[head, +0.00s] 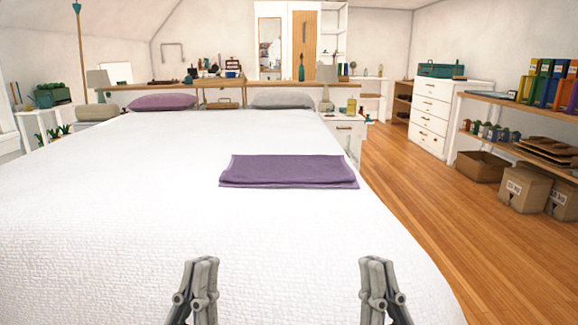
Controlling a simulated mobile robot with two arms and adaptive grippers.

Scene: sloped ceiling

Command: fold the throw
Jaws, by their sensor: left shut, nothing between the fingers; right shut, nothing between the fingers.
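The purple throw (288,170) lies flat on the white bed in the head view, right of the bed's middle. It is a neat folded rectangle, with a lower layer showing along its front edge. My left gripper (207,262) is shut and empty at the bottom of the view, nearer to me than the throw and apart from it. My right gripper (376,262) is shut and empty at the bottom right, also apart from the throw. The lower parts of both grippers are cut off by the picture edge.
The white bed (120,210) fills the middle and left, with a purple pillow (163,102) and a grey pillow (281,100) at its far end. Wooden floor (430,210) is clear along the right. Cardboard boxes (524,188) stand under shelves at the far right.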

